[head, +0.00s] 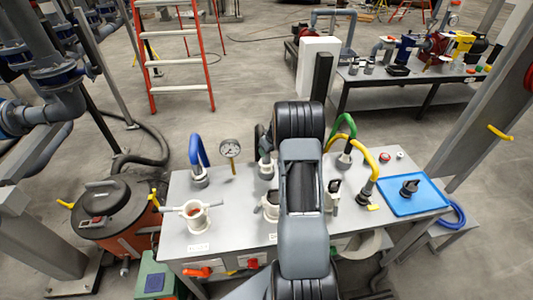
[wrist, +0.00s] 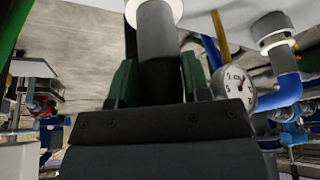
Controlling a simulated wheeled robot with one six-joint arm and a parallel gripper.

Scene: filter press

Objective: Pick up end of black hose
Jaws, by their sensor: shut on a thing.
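The black hose's grey end fitting (wrist: 158,38) shows in the wrist view, with the dark hose (wrist: 165,92) between my fingers. My gripper (wrist: 160,72) has green fingers on both sides of it and is shut on it. A white ring (wrist: 172,12) surrounds the fitting's far end; I cannot tell whether the fitting is still seated in it. In the head view the grey fitting (head: 266,168) shows just left of my arm, over the table. My arm hides most of the gripper and hose there.
The grey table (head: 225,215) also holds a blue hose (head: 197,150), a dial gauge (head: 229,149), a green hose (head: 343,125), a yellow hose (head: 365,160) and a blue tray (head: 412,197). The blue hose (wrist: 285,90) and gauge (wrist: 234,84) are close beside my gripper in the wrist view.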

